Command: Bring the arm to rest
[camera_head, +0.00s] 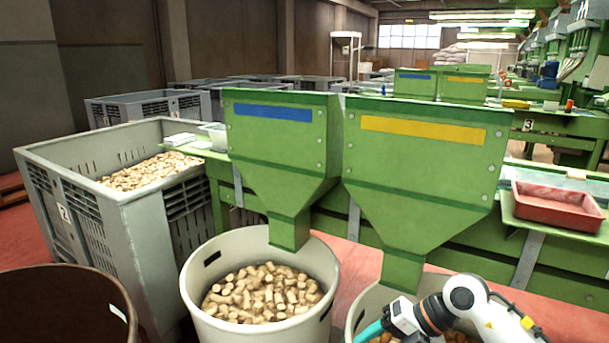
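My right arm (468,305) comes in at the bottom right, over the bin under the yellow-striped hopper. Its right gripper (369,331) shows as a teal finger at the bin's left inner side. The fingertips are partly cut off by the frame edge, so I cannot tell whether it is open or shut, or whether it holds anything. My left arm and gripper are out of view.
A pale round bin (198,290) with corks (265,293) stands under the blue-striped hopper (275,135). The yellow-striped hopper (420,165) hangs over my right arm. A grey crate (130,225) of corks, a brown bin (60,300) and a red tray (558,207) stand around.

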